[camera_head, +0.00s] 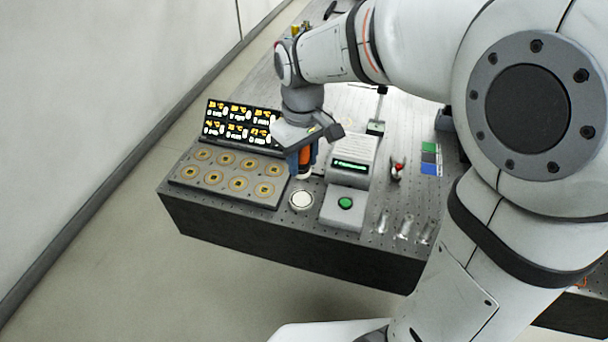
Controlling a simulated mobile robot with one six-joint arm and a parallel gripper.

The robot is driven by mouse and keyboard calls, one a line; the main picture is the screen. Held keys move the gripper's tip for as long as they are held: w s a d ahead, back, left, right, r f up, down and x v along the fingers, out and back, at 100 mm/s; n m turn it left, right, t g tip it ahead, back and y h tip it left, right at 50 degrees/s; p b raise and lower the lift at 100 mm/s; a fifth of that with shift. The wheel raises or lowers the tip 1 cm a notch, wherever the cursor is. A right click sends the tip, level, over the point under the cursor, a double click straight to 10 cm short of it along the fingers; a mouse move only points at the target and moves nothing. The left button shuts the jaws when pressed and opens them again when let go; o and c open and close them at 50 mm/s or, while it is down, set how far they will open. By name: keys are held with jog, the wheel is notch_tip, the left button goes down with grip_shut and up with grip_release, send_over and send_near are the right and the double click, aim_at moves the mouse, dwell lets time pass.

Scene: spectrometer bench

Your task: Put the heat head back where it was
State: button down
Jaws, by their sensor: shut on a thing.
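My gripper (308,140) is over the front part of the bench, between the gold-ringed plate and the grey instrument. It is shut on the heat head (305,157), which has an orange and dark body with a pale lower end. The heat head hangs roughly upright, its lower end just behind a round white disc (301,200) on the bench. I cannot tell whether the lower end touches anything. My gripper and wrist hide its upper part.
A plate with several gold rings (228,178) lies left, below a dark label panel (238,122). Right are a grey instrument with a green display (351,160), a green button box (344,207), a red-tipped item (397,169), clear vials (405,227) and a colour card (431,158).

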jog(key=f, duration=0.4)
jog(key=w+f, duration=0.1)
jog(key=shift+f, duration=0.4)
jog(key=shift+s+f, duration=0.1)
jog(key=shift+f, duration=1.95)
jog(key=shift+f, duration=0.1)
jog(key=shift+f, duration=0.15)
jog(key=c, duration=1)
grip_release()
